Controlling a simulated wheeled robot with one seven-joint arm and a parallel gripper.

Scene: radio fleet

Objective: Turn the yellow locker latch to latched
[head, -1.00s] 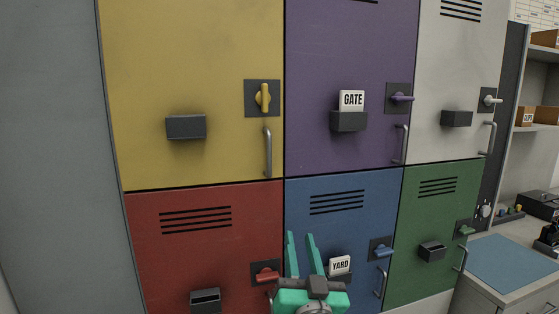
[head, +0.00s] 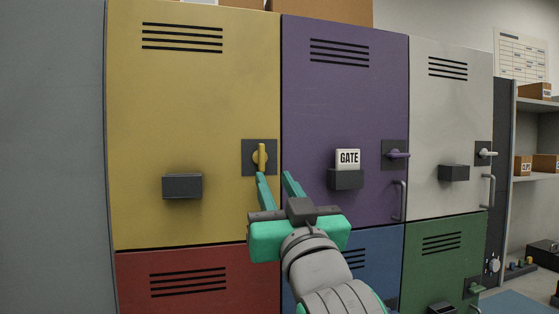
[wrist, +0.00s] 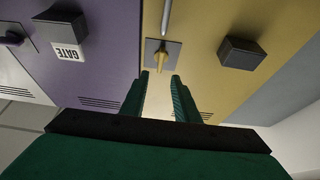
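The yellow locker (head: 190,110) has a yellow latch (head: 261,157) on a dark square plate near its right edge. The latch handle stands upright. My gripper (head: 274,178) is open and empty, its teal fingers pointing up, just below and slightly right of the latch in the head view. In the wrist view, where the picture is turned over, the latch (wrist: 160,58) shows just beyond and between the fingertips of my gripper (wrist: 160,76). I see no clear contact. The yellow door's pull handle (wrist: 166,18) shows in the wrist view; my gripper hides it in the head view.
The purple locker (head: 340,110) on the right has a horizontal latch (head: 397,154) and a holder with a GATE card (head: 347,159). A dark box holder (head: 182,186) sticks out of the yellow door. Red, blue and green lockers are below. Shelves stand far right.

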